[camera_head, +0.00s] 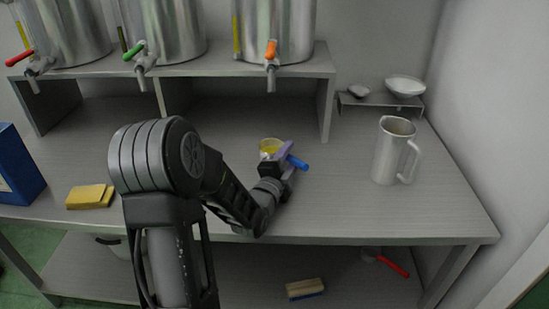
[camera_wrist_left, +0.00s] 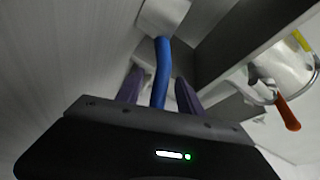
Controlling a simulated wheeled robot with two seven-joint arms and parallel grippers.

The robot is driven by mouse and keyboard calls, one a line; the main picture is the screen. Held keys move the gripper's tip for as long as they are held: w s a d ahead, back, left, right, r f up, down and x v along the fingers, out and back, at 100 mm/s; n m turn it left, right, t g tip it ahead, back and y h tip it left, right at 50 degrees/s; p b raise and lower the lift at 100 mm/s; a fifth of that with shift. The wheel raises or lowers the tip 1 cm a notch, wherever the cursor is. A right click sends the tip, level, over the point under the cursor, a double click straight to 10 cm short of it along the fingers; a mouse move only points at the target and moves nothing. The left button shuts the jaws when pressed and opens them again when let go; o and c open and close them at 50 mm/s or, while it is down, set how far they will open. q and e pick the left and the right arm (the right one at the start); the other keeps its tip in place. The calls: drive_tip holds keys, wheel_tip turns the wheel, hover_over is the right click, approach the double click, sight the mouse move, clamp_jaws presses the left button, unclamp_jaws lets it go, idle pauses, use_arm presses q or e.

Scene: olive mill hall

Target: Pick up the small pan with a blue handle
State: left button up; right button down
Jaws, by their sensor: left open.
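The gripper and arm hide part of the pan and handle. My right gripper is out of view.
A metal jug (camera_head: 388,155) stands to the right. A yellow sponge (camera_head: 90,196) and blue box (camera_head: 16,168) are at left. Steel tanks with taps stand on a raised shelf (camera_head: 200,70) behind. A red-handled utensil (camera_head: 394,266) and brush (camera_head: 305,288) lie below the worktop.

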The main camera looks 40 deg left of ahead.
use_arm(q)
drive_tip(key=shift+x, duration=1.25)
drive_tip(key=shift+c, duration=0.2)
clamp_jaws()
idle(0.6)
